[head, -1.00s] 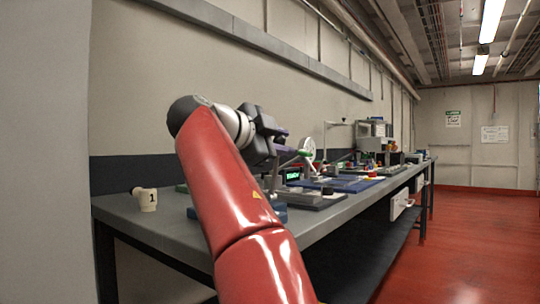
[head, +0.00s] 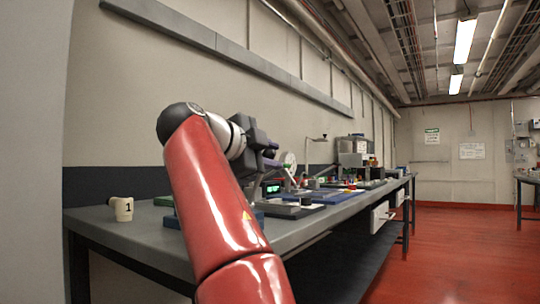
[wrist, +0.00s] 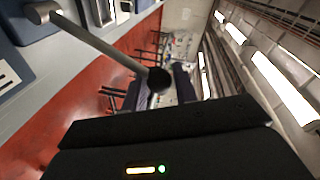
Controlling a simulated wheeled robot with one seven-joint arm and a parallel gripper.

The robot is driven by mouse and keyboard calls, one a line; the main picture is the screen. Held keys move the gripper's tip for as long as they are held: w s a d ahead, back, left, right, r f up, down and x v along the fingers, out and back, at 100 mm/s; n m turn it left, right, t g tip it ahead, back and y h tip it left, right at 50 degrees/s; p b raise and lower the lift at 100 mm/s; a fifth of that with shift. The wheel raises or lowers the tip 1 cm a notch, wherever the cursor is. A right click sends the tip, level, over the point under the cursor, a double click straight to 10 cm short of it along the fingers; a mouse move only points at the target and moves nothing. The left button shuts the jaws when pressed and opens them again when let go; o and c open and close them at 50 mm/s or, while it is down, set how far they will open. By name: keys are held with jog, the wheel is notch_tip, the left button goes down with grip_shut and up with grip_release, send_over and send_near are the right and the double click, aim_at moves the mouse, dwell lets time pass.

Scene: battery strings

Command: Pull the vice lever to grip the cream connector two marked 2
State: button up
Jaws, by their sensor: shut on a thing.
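My gripper (wrist: 158,86) is shut on the black knob (wrist: 160,80) of a lever in the wrist view, one finger on each side of it. The lever's grey rod (wrist: 98,42) runs from the knob to a metal pivot (wrist: 43,12) on a dark blue body at the upper left. In the head view my gripper (head: 272,157) is above the bench, partly behind my red arm. The lever is hard to make out there. A blue block (head: 258,211) shows beside my arm. I cannot make out a connector marked 2 in either view.
A cream connector marked 1 (head: 123,208) stands on the grey bench (head: 95,222) at the left. Beyond my gripper the bench holds a green display (head: 272,188), a blue mat (head: 330,196) and other equipment. Red floor (head: 440,255) is clear at the right.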

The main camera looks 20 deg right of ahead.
jog(key=o, duration=0.8)
jog(key=shift+w+a+f, duration=0.2)
jog(key=shift+w+f, duration=0.05)
jog(key=shift+f, duration=0.05)
jog(key=shift+o, duration=0.6)
jog(key=shift+s+d+r, duration=0.1)
jog(key=shift+r, duration=0.05)
jog(key=v, duration=0.8)
